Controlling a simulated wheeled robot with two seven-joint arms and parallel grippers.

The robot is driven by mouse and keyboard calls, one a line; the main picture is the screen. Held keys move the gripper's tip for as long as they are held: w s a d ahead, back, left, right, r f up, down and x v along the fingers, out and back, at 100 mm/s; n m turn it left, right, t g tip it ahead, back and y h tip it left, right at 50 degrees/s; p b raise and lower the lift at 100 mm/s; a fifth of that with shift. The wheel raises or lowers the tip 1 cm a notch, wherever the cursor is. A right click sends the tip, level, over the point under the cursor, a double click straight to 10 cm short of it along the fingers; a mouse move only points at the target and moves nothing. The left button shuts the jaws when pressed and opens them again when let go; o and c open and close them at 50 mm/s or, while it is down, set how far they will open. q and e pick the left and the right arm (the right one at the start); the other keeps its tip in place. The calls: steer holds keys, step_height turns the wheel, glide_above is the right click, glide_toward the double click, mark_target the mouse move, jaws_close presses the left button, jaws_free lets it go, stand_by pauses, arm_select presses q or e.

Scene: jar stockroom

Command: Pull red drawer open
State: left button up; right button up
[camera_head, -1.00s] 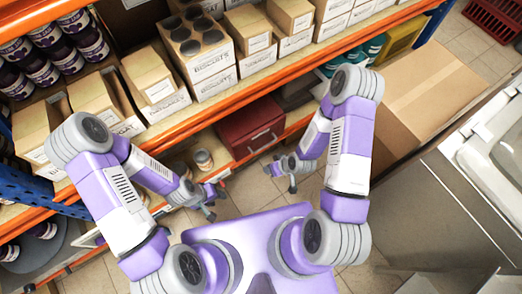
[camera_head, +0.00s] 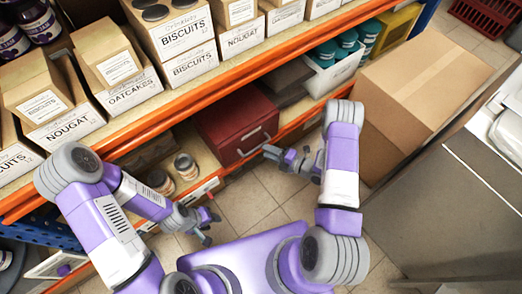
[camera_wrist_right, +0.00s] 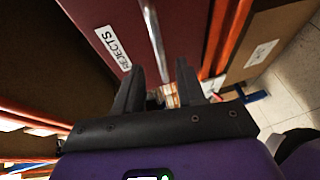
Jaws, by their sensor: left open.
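The red drawer (camera_head: 238,122) sits on the lower shelf, shut as far as I can see, with a silver bar handle (camera_head: 254,145) on its front. In the right wrist view its red front (camera_wrist_right: 118,18) bears a "REJECTS" label (camera_wrist_right: 113,47), and the handle (camera_wrist_right: 154,30) runs down toward the gap between my fingers. My right gripper (camera_head: 270,152) is just in front of the drawer, close to the handle. In the right wrist view its fingers (camera_wrist_right: 160,68) are apart, with nothing visibly gripped. My left gripper (camera_head: 212,225) is open and empty, low over the floor and away from the drawer.
Orange shelf edges (camera_head: 190,88) run above and below the drawer. Small jars (camera_head: 186,166) stand left of it. A white bin (camera_head: 333,72) with teal-lidded jars is to the right. A large cardboard box (camera_head: 420,85) stands at right. Tiled floor (camera_head: 250,200) is clear before the drawer.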

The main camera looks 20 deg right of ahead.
steer(key=shift+b+x, duration=0.35)
steer(key=shift+x, duration=1.7)
jaws_close()
